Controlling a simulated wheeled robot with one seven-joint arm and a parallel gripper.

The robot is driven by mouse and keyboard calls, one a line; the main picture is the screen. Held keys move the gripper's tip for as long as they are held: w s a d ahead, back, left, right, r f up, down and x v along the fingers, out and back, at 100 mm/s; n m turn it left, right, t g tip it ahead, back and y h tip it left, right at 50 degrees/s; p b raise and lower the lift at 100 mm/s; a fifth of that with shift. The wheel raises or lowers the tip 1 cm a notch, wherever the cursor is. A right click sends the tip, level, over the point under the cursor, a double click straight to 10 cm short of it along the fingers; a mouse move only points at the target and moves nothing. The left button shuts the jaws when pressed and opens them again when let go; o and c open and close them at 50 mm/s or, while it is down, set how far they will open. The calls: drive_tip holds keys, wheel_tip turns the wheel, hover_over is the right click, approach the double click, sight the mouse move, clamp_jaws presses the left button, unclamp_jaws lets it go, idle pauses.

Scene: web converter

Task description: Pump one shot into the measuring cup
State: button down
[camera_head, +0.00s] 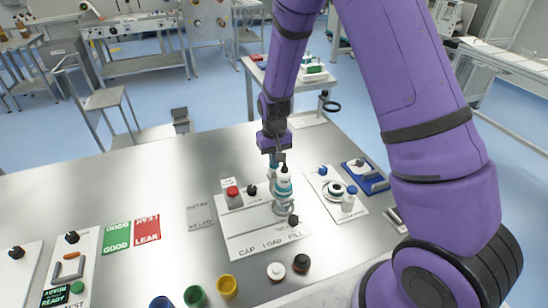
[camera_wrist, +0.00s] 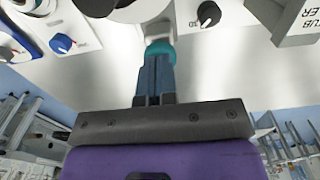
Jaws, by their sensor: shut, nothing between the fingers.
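My gripper (camera_head: 275,162) points down over the white CAP LOAD FILL board (camera_head: 262,245), and its fingers are shut with nothing between them. In the wrist view my gripper (camera_wrist: 158,58) has its fingertips at a teal part (camera_wrist: 160,47) of a white dispenser; I cannot tell whether they touch it. In the head view the white-and-teal dispenser (camera_head: 283,186) stands on the board just below my gripper, with a round base part (camera_head: 283,207). I cannot make out the measuring cup with certainty.
A red-capped container (camera_head: 233,197) and black knobs are on the same board. Yellow (camera_head: 227,287) and green (camera_head: 195,296) cups stand in front. The table's left rear is clear.

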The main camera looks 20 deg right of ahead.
drive_tip(key=shift+r, duration=2.15)
drive_tip(key=shift+r, duration=3)
drive_tip(key=s+d+r+t, duration=0.1)
drive_tip(key=s+d+r, duration=0.1)
drive_tip(key=s+r, duration=0.5)
drive_tip(key=s+d+r+t, duration=0.15)
drive_tip(key=s+r, duration=0.25)
drive_tip(key=r, duration=0.6)
drive_tip(key=s+d+r+t, duration=0.1)
drive_tip(key=s+r, duration=0.3)
drive_tip(key=s, duration=0.5)
drive_tip(key=s+d+r+t, duration=0.1)
drive_tip(key=s+d+r, duration=0.1)
drive_tip(key=s, duration=0.7)
drive_tip(key=shift+s+d+r+t, duration=0.2)
drive_tip(key=shift+r+t, duration=0.15)
drive_tip(key=shift+r, duration=0.55)
